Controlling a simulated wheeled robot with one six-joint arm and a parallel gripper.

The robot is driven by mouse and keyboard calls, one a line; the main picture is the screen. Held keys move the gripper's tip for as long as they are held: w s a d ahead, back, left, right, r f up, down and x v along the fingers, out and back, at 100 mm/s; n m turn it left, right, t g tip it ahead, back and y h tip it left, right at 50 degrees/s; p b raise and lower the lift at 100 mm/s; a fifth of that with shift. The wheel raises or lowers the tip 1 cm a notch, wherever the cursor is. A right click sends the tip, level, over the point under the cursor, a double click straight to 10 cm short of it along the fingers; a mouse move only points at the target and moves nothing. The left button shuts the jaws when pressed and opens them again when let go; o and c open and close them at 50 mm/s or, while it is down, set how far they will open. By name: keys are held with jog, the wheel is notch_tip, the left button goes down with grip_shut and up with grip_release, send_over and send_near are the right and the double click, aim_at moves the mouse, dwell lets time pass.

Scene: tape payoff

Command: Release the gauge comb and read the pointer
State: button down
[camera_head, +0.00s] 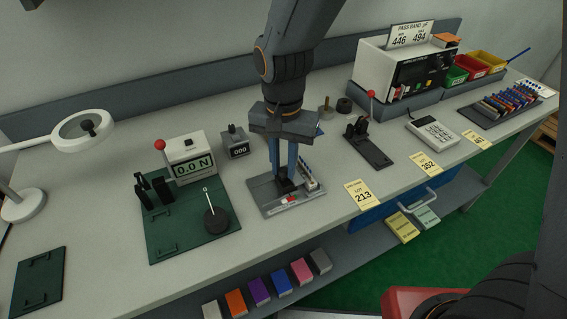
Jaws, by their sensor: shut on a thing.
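My gripper (284,168) points straight down at the middle of the bench, over a small grey fixture plate (258,193). Its blue fingers are shut on a small dark block (286,184) on that plate, which I take to be the gauge comb or its handle. A row of light and dark pieces (308,176) stands at the plate's right side. A white strip with a red mark (290,200) lies at the plate's front; it may be the scale and pointer. The reading is too small to make out. My fingers hide part of the fixture.
Left of the fixture is a force tester (188,160) reading 0.0 N on a green plate (160,245), with a black knob (216,221). A small counter (236,143) stands behind. A red-knobbed lever press (366,140) and a yellow card "LOT 213" (363,194) are to the right.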

jog(key=shift+s+a+r+p, duration=0.1)
jog(key=shift+s+a+p, duration=0.15)
jog(key=shift+a+p, duration=0.3)
jog(key=c, duration=1.6)
grip_release()
jog(key=shift+d, duration=0.1)
jog(key=shift+o, duration=0.2)
jog(key=shift+r+b, duration=0.8)
jog(key=shift+r, duration=3.05)
jog(key=s+d+f+n, duration=0.1)
jog(key=d+f, duration=0.1)
jog(key=d, duration=1)
jog(key=s+d+f+n+t, duration=0.1)
jog(key=d+f, duration=0.2)
jog(key=d, duration=0.9)
jog(key=shift+d+f+n, duration=0.15)
jog(key=shift+d+n, duration=0.15)
jog(key=shift+d, duration=0.05)
